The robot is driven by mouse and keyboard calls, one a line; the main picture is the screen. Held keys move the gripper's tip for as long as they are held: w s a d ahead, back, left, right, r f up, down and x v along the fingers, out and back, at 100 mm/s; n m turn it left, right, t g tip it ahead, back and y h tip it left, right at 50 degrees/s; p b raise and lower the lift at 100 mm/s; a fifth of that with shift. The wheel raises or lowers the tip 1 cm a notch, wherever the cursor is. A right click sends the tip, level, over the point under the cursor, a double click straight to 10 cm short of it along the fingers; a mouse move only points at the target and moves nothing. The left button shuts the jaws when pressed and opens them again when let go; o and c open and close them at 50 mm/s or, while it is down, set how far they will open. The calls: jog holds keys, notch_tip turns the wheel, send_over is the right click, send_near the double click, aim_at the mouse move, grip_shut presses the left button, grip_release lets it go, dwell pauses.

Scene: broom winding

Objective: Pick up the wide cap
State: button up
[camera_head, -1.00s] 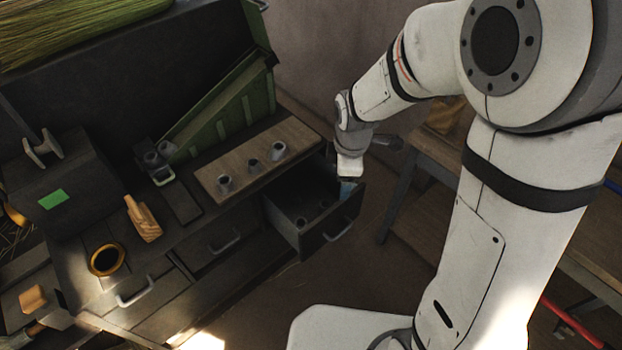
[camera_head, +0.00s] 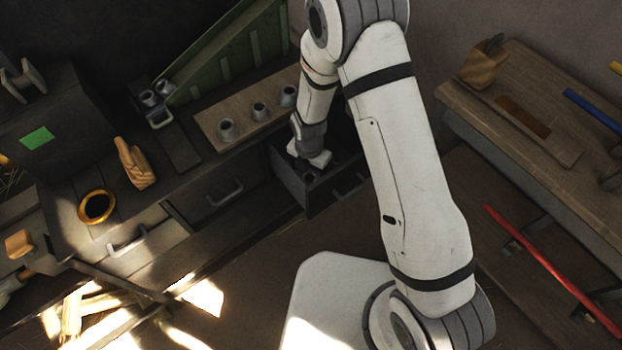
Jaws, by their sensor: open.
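My gripper (camera_head: 318,163) is over the open drawer (camera_head: 306,198), low at its opening. Its fingers are small and dark in this view, and what lies between them cannot be made out. Small dark round shapes sit inside the drawer, partly hidden by my gripper and shadow. Three grey metal caps stand on the wooden board on the bench: a left one (camera_head: 227,129), a middle one (camera_head: 259,110) and a right one (camera_head: 288,96). I cannot tell which cap is the wide one.
Two more grey cylinders (camera_head: 150,97) stand in a small holder beside the green sloped rack (camera_head: 225,57). A wooden hand (camera_head: 134,163) and a yellow-rimmed ring (camera_head: 97,207) are on the bench at left. A second wooden bench (camera_head: 560,130) stands at right.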

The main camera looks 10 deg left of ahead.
aim_at(309, 179)
jog(key=shift+w+a+f+p, duration=0.1)
jog(key=shift+f+p, duration=0.15)
jog(key=shift+f, duration=1.15)
jog(key=shift+w+f+p, duration=0.1)
jog(key=shift+f+p, duration=0.1)
jog(key=shift+f, duration=1.15)
jog(key=shift+s, duration=0.1)
jog(key=c, duration=1)
